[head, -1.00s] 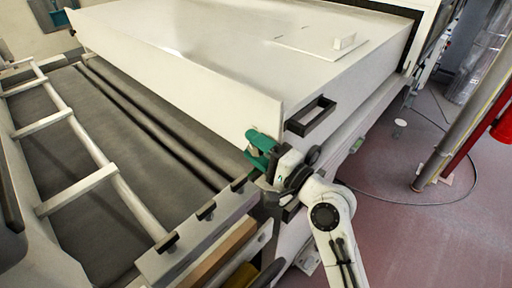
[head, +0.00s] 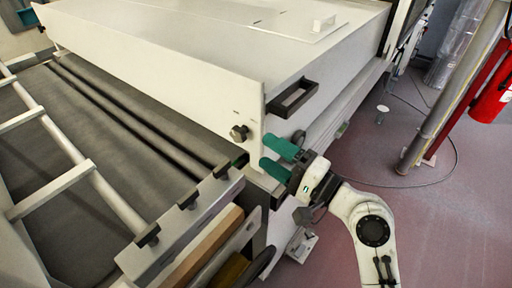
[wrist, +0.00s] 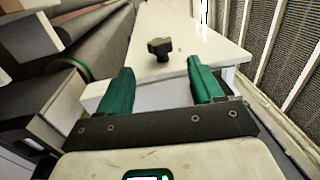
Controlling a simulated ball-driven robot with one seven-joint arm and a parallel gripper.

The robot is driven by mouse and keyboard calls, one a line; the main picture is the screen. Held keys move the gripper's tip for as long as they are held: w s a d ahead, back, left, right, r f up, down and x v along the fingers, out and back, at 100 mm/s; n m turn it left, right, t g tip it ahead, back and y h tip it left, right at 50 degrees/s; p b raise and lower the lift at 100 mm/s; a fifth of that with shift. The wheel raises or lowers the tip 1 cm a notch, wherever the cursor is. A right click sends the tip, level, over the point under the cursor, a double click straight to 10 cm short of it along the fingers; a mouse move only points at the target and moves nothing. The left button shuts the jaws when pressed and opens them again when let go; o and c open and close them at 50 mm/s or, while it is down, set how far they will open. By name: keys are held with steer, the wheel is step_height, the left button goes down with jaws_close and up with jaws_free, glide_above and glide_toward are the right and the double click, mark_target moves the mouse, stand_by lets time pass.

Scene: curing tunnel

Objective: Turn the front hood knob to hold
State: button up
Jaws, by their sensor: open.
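The front hood knob (head: 239,132) is a small dark lobed knob on the front face of the white hood (head: 180,75), near its lower right corner. In the wrist view the knob (wrist: 159,48) shows beyond and between the fingertips, clear of both. No hold marking can be read. My gripper (head: 269,154) has green fingers and stands to the right of and slightly below the knob in the head view, apart from it. In the wrist view my gripper (wrist: 160,72) is open, its fingers wide apart with nothing between them.
A black handle (head: 292,96) sticks out of the hood above my gripper. The dark conveyor bed (head: 110,150) and a white rail frame (head: 75,150) lie left. A post (head: 450,90), a red extinguisher (head: 492,95) and a floor cable stand right, with open floor between.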

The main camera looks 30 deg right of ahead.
mark_target(245, 139)
steer(key=shift+s+d, duration=0.25)
steer(key=shift+s, duration=0.4)
steer(key=p+x, duration=0.7)
steer(key=x, duration=0.1)
steer(key=shift+w+a, duration=0.1)
steer(key=shift+a, duration=0.15)
steer(key=shift+c, duration=0.3)
